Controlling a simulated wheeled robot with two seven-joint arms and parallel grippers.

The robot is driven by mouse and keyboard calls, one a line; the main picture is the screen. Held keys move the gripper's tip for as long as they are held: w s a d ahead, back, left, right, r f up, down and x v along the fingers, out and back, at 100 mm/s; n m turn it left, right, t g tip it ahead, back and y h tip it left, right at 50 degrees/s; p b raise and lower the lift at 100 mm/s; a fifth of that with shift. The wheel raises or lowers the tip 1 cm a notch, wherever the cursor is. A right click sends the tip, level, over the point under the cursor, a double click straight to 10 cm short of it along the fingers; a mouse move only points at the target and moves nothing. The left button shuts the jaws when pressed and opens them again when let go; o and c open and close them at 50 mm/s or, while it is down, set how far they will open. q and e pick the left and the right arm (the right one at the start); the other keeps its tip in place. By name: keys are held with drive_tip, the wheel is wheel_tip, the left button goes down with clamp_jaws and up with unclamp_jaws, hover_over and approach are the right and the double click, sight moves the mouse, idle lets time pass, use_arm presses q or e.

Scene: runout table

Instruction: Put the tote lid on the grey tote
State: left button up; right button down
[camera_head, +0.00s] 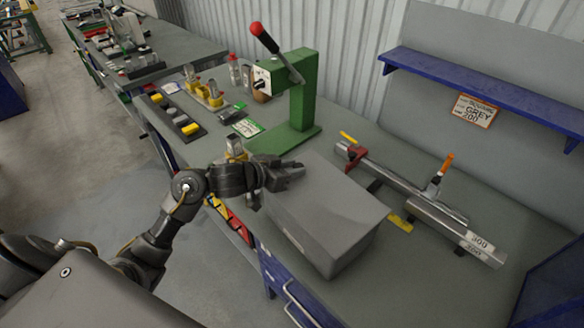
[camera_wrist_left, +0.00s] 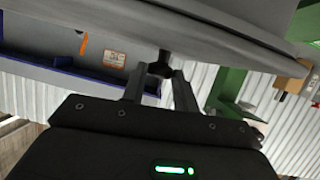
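The grey tote (camera_head: 296,232) stands on the bench in the middle of the head view. A flat grey surface, which looks like the tote lid (camera_head: 335,215), covers its top; I cannot make out a seam between them. My left gripper (camera_head: 297,172) reaches in from the left over the far left part of that top. In the left wrist view, the gripper's fingers (camera_wrist_left: 160,88) close around a dark knob (camera_wrist_left: 160,68) on the grey lid (camera_wrist_left: 215,32). The palm hides part of the lid in the head view. My right gripper is not in view.
A green press (camera_head: 302,100) with a red-knobbed lever stands just behind the tote. A rail with a stop (camera_head: 400,185) and a grey bar (camera_head: 455,232) lie to the right. A blue shelf (camera_head: 480,90) hangs on the back panel. Bare bench lies front right.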

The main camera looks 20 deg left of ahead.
use_arm(q)
drive_tip(key=o, duration=0.5)
drive_tip(key=shift+c, duration=0.2)
drive_tip(key=v, duration=1)
drive_tip(key=shift+s+r, duration=0.2)
drive_tip(key=shift+s, duration=0.15)
drive_tip(key=shift+f, duration=0.1)
